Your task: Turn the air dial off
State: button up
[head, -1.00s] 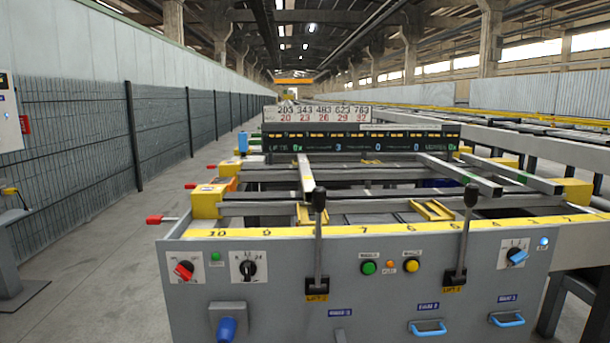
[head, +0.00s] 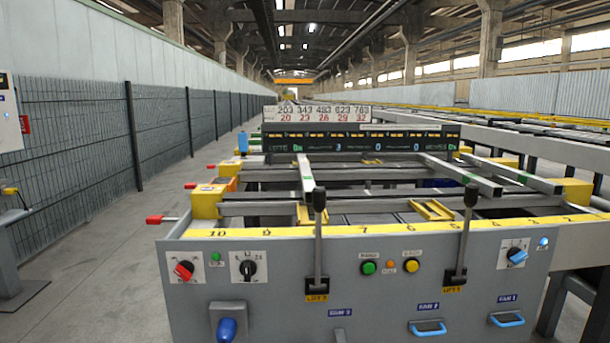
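The grey control panel (head: 390,300) faces me and carries three dials on white plates. A red dial (head: 184,270) is at the left, its knob slanted. A black dial (head: 248,269) is beside it. A blue dial (head: 516,256) is at the far right, its knob slanted with the right end higher. A lit blue-white lamp (head: 543,242) is just right of the blue dial. The dial lettering is too small to read, so I cannot tell from it which is the air dial. My gripper is not in view.
Two upright black-knobbed levers, a left one (head: 318,240) and a right one (head: 465,235), stand out from the panel. Blue drawer handles (head: 507,319) and a blue plug (head: 226,328) project low down. A fence (head: 75,150) runs along the left, with clear floor (head: 110,290) before it.

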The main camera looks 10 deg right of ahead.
aim_at(515, 254)
jog(key=z, duration=1.3)
